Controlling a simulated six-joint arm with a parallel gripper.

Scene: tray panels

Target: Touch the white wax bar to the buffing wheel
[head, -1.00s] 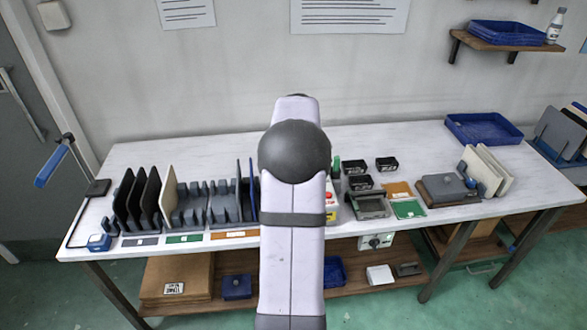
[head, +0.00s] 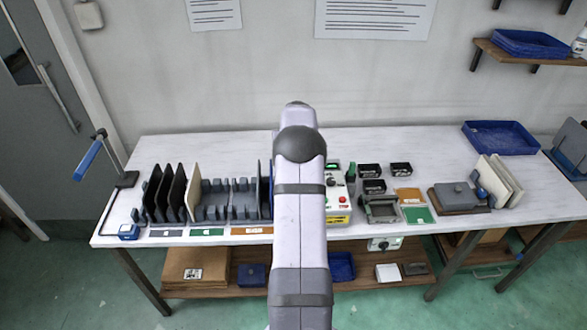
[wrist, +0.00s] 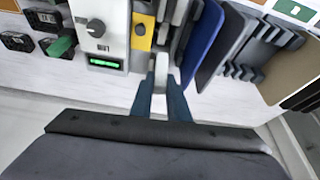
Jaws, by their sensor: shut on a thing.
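My gripper (wrist: 160,90) shows in the wrist view with its two dark blue fingers close together. It is shut on a small pale piece (wrist: 160,72), which looks like the white wax bar, though its full shape is hard to make out. In the head view my own arm hides the gripper and what it holds. I cannot make out a buffing wheel in either view.
Left of my arm, a grey slotted rack (head: 215,207) stands near dark upright panels (head: 162,190). A blue panel (wrist: 206,42) and a control box (wrist: 97,40) flank the gripper. Black bins (head: 374,187) and a blue tray (head: 500,125) stand right; bare white tabletop (head: 440,140) lies behind.

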